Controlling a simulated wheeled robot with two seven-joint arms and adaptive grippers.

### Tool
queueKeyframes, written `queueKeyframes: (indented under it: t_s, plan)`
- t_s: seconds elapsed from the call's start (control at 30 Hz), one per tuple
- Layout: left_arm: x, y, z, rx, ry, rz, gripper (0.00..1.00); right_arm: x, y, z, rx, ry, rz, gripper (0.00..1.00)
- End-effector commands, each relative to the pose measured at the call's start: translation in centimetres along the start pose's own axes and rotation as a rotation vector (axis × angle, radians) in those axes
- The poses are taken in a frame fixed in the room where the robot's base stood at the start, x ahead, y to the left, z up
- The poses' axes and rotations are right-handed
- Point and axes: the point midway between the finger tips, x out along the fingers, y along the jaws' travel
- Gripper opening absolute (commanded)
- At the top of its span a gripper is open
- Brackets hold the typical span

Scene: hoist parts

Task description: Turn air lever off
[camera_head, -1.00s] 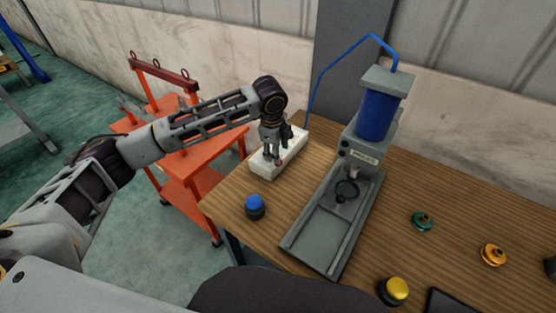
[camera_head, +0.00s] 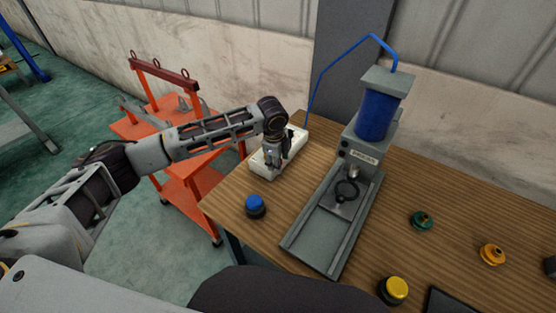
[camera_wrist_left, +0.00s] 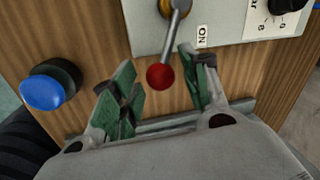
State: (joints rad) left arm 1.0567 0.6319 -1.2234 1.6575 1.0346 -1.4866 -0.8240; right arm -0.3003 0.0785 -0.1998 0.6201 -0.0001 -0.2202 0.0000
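The air lever (camera_wrist_left: 170,45) is a metal rod with a red ball knob (camera_wrist_left: 160,77), mounted on a white box (camera_wrist_left: 225,22) with an "ON" label (camera_wrist_left: 203,36) beside the rod. In the left wrist view the knob lies between the green-padded fingers of my left gripper (camera_wrist_left: 165,92), which are spread apart with gaps visible on both sides. In the head view my left gripper (camera_head: 275,168) is at the front of the white box (camera_head: 263,166) on the table's left end, and it hides the lever. My right gripper is not in view.
A blue button (camera_head: 255,205) stands in front of the box. A grey press (camera_head: 330,215) with a blue cylinder (camera_head: 377,115) stands to the right. A yellow button (camera_head: 394,289) is near the table's front edge. An orange cart (camera_head: 190,165) stands left of the wooden table (camera_head: 395,190).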

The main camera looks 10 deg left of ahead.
Motion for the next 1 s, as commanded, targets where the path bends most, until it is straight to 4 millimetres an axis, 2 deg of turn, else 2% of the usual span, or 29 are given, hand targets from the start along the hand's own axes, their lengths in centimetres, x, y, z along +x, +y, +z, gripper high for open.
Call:
queueKeyframes:
  t_s: [0.07, 0.3, 0.73, 1.0]
  plan:
    - [-0.01, 0.0, -0.01, 0.0, 0.0, 0.0, 0.31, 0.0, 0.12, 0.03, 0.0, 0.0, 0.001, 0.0]
    - [0.0, 0.03, 0.02, -0.001, 0.0, 0.001, 0.0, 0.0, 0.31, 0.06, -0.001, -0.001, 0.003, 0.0]
    - [0.07, 0.01, 0.23, -0.001, -0.003, 0.005, 0.0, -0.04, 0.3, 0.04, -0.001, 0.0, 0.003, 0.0]
    - [0.27, -0.78, 0.68, 0.032, 0.002, 0.007, 0.0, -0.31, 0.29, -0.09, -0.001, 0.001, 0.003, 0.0]
